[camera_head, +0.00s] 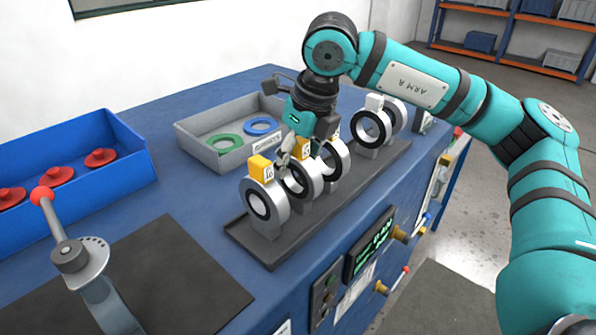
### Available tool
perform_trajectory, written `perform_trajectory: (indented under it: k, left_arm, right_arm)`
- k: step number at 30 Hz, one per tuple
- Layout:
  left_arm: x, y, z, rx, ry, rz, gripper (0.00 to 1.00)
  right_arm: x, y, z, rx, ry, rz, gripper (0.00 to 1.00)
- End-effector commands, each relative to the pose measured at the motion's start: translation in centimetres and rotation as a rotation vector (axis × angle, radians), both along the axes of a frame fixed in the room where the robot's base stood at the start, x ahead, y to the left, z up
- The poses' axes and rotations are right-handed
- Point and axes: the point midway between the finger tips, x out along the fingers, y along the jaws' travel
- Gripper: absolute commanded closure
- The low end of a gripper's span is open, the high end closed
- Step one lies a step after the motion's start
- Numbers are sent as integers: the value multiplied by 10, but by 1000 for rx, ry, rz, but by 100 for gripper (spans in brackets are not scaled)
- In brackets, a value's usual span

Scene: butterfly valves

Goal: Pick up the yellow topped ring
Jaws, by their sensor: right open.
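A silver ring with a black liner and a yellow top (262,199) stands upright at the near end of a dark rack (262,246). A second ring with a yellow top (304,149) stands just behind it. My right gripper (296,152) is open and points down over this second ring, with one finger at the left side of its yellow top. The gripper partly hides the second ring and the ring behind it (336,164). I cannot tell whether the fingers touch anything. My left gripper is out of view.
More rings, one with a white top (371,128), stand farther along the rack. A grey tray (196,152) with green and blue rings lies left of it. A blue bin (120,182) holds red parts. A red-knobbed lever (60,225) stands at the front left.

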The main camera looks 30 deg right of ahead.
Motion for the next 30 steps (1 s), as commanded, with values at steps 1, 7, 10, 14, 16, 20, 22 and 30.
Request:
perform_trajectory:
  k: [1,7,10,14,16,20,22,30]
  left_arm:
    - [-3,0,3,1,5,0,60]
    - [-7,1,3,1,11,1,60]
    - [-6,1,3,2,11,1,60]
    - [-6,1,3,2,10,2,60]
    - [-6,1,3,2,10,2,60]
    - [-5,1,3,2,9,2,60]
    - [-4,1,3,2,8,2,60]
    - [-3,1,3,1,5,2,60]
  right_arm:
    - [1,0,-5,-2,3,-1,48]
    - [4,1,-14,0,0,-1,48]
    - [4,1,-14,1,-1,-1,48]
    - [4,1,-14,1,-1,-1,61]
    - [4,1,-14,1,-1,-1,70]
    - [4,1,-14,0,-1,0,87]
    - [4,1,-14,0,-1,0,96]
    - [4,1,-14,1,-1,0,100]
